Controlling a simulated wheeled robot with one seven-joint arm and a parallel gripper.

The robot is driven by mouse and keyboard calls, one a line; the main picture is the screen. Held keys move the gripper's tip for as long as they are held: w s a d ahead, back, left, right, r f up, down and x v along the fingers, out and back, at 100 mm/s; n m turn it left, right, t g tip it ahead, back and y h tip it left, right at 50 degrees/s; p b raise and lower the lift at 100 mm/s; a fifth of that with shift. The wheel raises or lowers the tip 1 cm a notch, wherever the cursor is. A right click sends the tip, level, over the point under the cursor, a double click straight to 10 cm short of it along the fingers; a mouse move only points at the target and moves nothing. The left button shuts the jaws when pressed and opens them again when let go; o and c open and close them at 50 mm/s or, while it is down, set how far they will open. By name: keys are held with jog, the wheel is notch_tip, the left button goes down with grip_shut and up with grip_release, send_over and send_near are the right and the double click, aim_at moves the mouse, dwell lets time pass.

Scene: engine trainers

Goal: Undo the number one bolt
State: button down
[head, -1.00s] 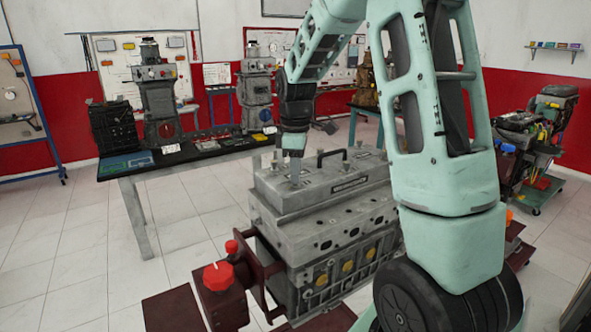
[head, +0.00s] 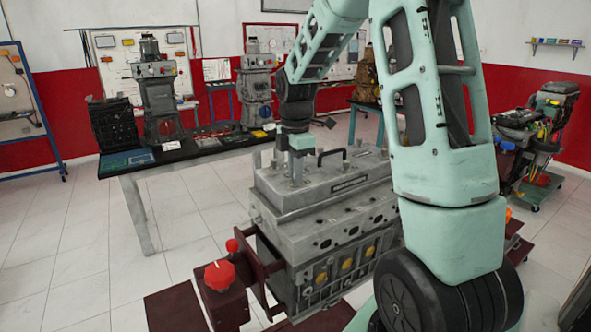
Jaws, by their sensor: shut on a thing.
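The grey engine block (head: 330,238) stands on a dark red stand, with a grey cover (head: 318,188) on top. My gripper (head: 297,158) is over the left end of the cover, pointing down. It is shut on a small upright bolt (head: 297,174) that stands on the cover. No number can be read on the bolt, so I cannot tell from the picture which one it is. The bolt's top is hidden between the fingers.
A red knob (head: 220,274) sits on the stand's front left. A workbench (head: 190,158) with engine parts stands behind at left. A cart with another engine (head: 540,140) is at the right. Tiled floor on the left is free.

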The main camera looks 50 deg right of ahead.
dwell(0.3)
jog(key=c, duration=1.3)
grip_release()
jog(key=shift+c, duration=0.2)
notch_tip(320, 180, up, 18)
jog(key=b, duration=0.3)
jog(key=shift+f, duration=0.25)
